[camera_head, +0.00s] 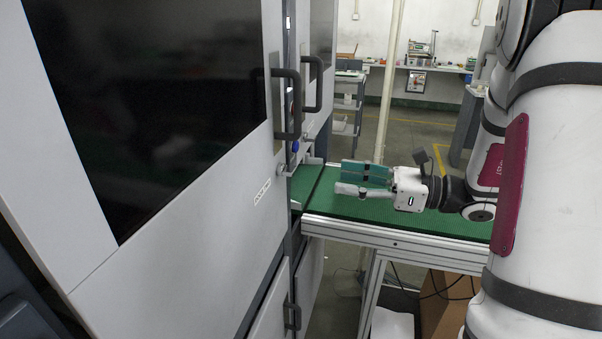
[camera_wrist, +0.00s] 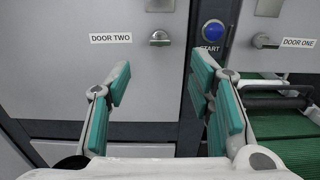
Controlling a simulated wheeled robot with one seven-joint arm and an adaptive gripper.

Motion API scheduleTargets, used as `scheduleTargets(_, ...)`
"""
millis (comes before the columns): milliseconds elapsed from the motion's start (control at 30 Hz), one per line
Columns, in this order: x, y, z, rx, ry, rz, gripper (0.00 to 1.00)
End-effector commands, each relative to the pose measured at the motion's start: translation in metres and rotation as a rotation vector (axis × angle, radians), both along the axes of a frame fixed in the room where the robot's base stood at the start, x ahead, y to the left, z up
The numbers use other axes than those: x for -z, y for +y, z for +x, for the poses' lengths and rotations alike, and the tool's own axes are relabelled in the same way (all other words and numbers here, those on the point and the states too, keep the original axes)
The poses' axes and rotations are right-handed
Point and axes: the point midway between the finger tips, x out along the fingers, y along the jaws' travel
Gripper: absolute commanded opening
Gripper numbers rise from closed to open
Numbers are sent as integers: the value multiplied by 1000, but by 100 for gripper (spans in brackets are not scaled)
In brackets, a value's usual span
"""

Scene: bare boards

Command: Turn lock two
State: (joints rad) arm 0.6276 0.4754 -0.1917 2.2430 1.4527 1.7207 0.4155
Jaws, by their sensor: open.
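Lock two (camera_wrist: 159,39) is a small silver knob on the grey door, right of the "DOOR TWO" label (camera_wrist: 110,38). In the wrist view it lies ahead, above and between the two teal fingers of my gripper (camera_wrist: 160,78). My gripper is open and empty, apart from the lock. In the head view my gripper (camera_head: 342,180) is above the green conveyor, pointing left at the machine. The lock is small there, at the door's edge, and its turn angle is hard to tell.
A blue START button (camera_wrist: 213,30) sits right of the lock. Another knob (camera_wrist: 265,41) is by the "DOOR ONE" label (camera_wrist: 298,43). Dark door handles (camera_head: 287,104) jut from the machine. The green conveyor (camera_head: 420,215) runs beneath my gripper.

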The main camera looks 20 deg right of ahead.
Motion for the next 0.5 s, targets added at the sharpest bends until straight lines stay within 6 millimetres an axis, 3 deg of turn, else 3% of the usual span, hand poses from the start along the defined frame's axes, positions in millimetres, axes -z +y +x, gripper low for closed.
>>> scheduleTargets(200, -1, 38, 25, -6, 0, 0, 48)
scheduleTargets(500, 0, 74, 53, -3, 0, -1, 48)
